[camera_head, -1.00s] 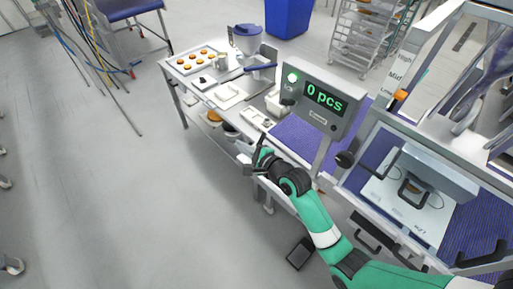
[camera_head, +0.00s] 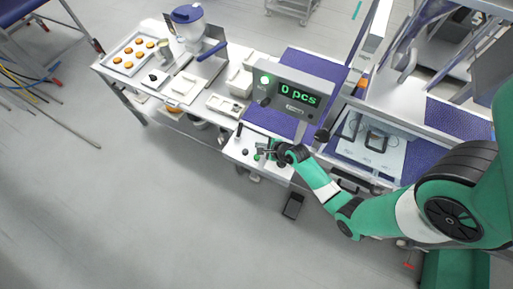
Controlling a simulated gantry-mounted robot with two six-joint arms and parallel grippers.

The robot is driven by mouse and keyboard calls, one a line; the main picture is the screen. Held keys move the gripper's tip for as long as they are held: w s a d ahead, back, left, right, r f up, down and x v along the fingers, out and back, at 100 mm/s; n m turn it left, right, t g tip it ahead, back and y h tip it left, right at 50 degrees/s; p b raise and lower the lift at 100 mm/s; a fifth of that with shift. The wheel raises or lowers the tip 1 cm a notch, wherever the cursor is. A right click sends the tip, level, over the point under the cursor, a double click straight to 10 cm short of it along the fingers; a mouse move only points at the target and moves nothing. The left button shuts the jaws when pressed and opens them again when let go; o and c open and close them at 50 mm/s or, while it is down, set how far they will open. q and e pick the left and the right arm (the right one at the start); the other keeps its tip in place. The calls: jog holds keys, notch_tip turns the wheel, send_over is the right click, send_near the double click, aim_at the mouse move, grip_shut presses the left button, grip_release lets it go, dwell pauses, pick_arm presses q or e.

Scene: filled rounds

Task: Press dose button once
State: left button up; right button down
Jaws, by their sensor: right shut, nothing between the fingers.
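A grey display box (camera_head: 298,95) reads "0 pcs" in green, with a lit green round light (camera_head: 265,79) and a dark knob at its left. In front of it, a white control panel (camera_head: 236,145) carries a small dark button (camera_head: 245,152) and a small green button (camera_head: 257,157). I cannot read which is the dose button. My right gripper (camera_head: 262,150) is shut and empty, over the panel close to the green button. I cannot tell whether it touches the button. My left gripper is not in view.
A tray with several orange rounds (camera_head: 134,54) and a blue-lidded hopper (camera_head: 187,28) stand on the table at the left. A purple conveyor belt (camera_head: 272,122) runs behind the panel. A machine with a clear guard (camera_head: 372,145) stands at the right.

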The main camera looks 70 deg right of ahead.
jog(key=shift+f, duration=0.1)
jog(key=b, duration=0.8)
send_over(259, 158)
notch_tip(259, 158, down, 8)
jog(key=shift+r, duration=0.15)
jog(key=shift+f, duration=0.45)
dwell(1.0)
jog(key=shift+f+b, duration=0.4)
jog(key=shift+f+b, duration=0.4)
jog(key=shift+f, duration=0.2)
dwell(0.5)
dwell(0.3)
jog(key=shift+r+p, duration=1.05)
jog(key=shift+p, duration=0.1)
